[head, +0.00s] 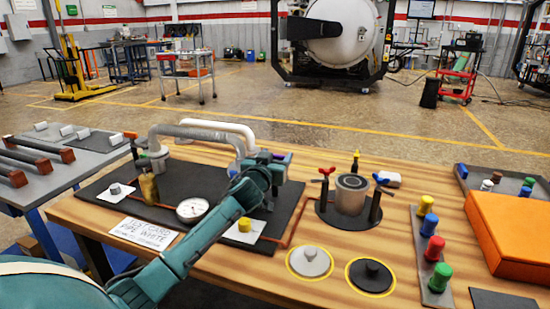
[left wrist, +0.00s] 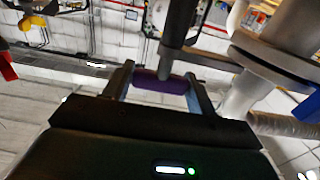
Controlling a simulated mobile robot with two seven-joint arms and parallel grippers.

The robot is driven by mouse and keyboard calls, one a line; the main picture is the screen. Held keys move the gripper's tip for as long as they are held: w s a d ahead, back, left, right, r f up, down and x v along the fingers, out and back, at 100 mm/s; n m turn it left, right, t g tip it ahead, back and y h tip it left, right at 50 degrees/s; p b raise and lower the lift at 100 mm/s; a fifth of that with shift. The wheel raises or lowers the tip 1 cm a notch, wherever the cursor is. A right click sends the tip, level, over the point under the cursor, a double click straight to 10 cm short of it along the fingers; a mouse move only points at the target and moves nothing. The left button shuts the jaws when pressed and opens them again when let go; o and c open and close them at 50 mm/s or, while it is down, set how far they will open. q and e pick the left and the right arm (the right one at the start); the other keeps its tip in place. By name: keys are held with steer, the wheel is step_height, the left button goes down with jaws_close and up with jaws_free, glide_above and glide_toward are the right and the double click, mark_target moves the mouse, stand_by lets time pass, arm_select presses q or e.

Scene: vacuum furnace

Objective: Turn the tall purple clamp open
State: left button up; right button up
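The purple clamp's bar (left wrist: 160,83) shows in the left wrist view, across the gap between the two fingers, with a dark upright rod and grey stem just above it in the picture. In the head view a small purple part (head: 284,157) shows just past my left gripper (head: 264,168), at the right end of the pipes. My left gripper (left wrist: 160,88) has its fingers wide apart, one at each end of the purple bar. I cannot tell whether they touch it. The rest of the clamp is hidden behind the gripper. My right gripper is not in view.
A grey pipe (head: 190,131) and a white pipe (head: 225,126) arch above a black board (head: 95,189) with a gauge (head: 192,210). An orange box (head: 512,232) lies at the right.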

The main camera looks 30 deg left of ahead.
arm_select(q)
steer(key=c, duration=0.9)
